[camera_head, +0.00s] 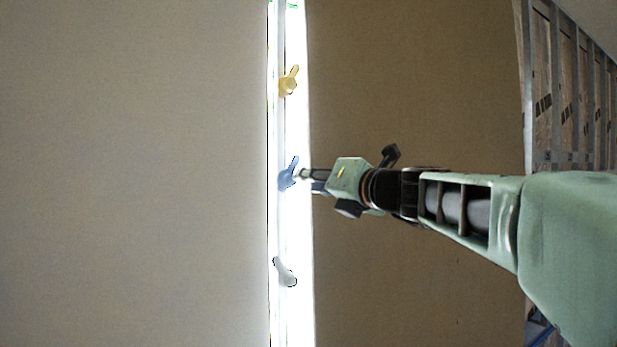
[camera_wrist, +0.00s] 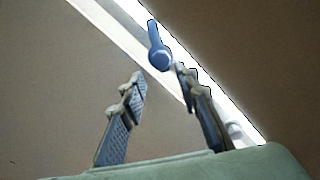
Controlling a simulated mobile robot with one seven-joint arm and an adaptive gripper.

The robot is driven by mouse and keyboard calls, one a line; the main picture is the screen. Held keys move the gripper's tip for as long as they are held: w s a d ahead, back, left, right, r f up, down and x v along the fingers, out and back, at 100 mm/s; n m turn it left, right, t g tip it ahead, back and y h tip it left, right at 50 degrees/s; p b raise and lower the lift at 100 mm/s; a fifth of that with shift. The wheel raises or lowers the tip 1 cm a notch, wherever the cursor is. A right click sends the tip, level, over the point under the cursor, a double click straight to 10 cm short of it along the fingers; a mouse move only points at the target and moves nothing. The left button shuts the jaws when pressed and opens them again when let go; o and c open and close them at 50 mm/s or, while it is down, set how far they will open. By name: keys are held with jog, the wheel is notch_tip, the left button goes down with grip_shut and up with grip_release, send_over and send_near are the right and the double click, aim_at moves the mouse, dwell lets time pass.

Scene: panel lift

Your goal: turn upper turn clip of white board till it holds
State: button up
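A tall bright white strip (camera_head: 298,225) runs upright between two brownish panels and carries several turn clips. The yellow clip (camera_head: 289,83) is high on it, its tip pointing up and slightly right. The blue clip (camera_head: 286,177) is near mid-height, its handle tilted up and right. The whitish clip (camera_head: 285,273) is below. My gripper (camera_head: 303,176) is right beside the blue clip. In the wrist view my gripper (camera_wrist: 161,78) is open and empty; the blue clip (camera_wrist: 159,52) lies just beyond the gap between the fingertips. I cannot tell whether a finger touches it.
A wide plain panel (camera_head: 135,175) fills the left, and a darker brown panel (camera_head: 420,85) stands behind my arm. A metal stud frame (camera_head: 567,85) is at the far right. A bit of green (camera_head: 292,5) shows at the strip's top edge.

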aim_at(290, 180)
jog(key=p+x, duration=0.2)
jog(key=x, duration=0.7)
jog(key=shift+w+a, duration=0.2)
jog(key=shift+w, duration=0.15)
grip_shut()
